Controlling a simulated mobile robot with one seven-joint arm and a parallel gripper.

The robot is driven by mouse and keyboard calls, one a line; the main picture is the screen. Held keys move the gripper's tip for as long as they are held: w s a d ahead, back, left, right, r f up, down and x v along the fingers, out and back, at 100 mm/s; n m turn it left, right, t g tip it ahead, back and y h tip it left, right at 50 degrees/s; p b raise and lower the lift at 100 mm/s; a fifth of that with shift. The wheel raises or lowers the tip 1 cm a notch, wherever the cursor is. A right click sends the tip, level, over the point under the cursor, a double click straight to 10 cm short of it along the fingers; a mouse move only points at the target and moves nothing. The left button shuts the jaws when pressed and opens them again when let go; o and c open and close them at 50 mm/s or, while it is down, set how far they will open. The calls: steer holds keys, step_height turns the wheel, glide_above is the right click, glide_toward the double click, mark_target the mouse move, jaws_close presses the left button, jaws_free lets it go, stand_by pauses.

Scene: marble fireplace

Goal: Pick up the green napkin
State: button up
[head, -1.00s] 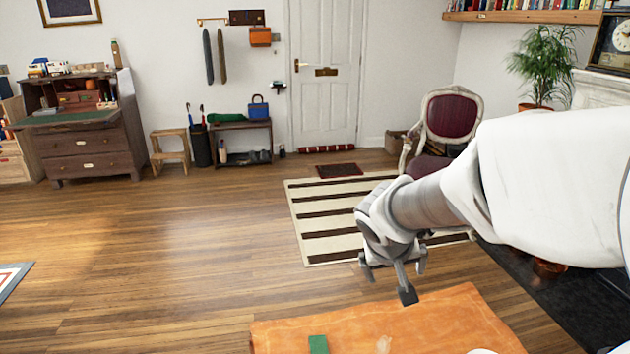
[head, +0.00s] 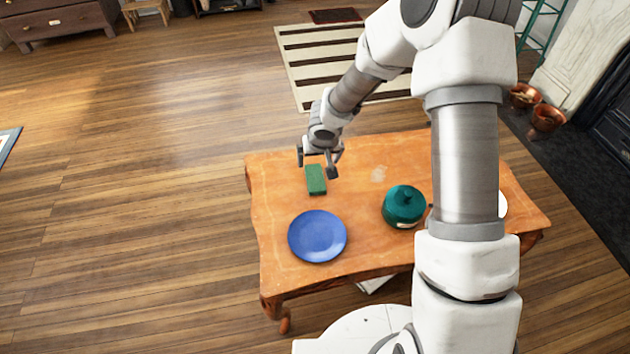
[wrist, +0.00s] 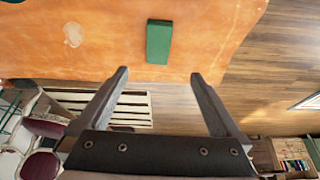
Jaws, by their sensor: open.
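The green napkin (head: 316,179) is a small folded rectangular block lying on the orange-brown wooden table (head: 283,174), near its far left corner. In the wrist view the napkin (wrist: 159,41) shows at the top, beyond the fingertips and between their lines. My gripper (head: 317,166) is open and empty, above the far edge of the table close to the napkin. In the wrist view my gripper (wrist: 157,75) has its two fingers spread wide, with nothing between them. The fingers look apart from the napkin.
A blue plate (head: 317,236) sits in front of the napkin. A teal lidded pot (head: 403,206) stands to the right, and a white item (head: 502,205) is partly hidden by my arm. A striped rug (head: 300,60) lies beyond the table.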

steer(key=b, duration=0.2)
glide_toward(315, 178)
steer(key=shift+w+a+f, duration=0.1)
steer(key=shift+f, duration=0.75)
steer(key=shift+b+x, duration=0.4)
steer(key=shift+x, duration=2.9)
steer(key=shift+w+r, duration=0.1)
steer(key=shift+w, duration=0.05)
steer(key=shift+c, duration=0.2)
steer(key=c, duration=1.3)
steer(key=shift+r, duration=0.15)
step_height(315, 178, up, 5)
steer(key=shift+f+p, duration=0.2)
steer(key=shift+p, duration=0.8)
steer(key=d+r+p, duration=0.3)
steer(key=d+r, duration=0.3)
steer(key=d, duration=0.5)
steer(key=shift+s+d, duration=0.4)
steer(key=shift+s, duration=0.05)
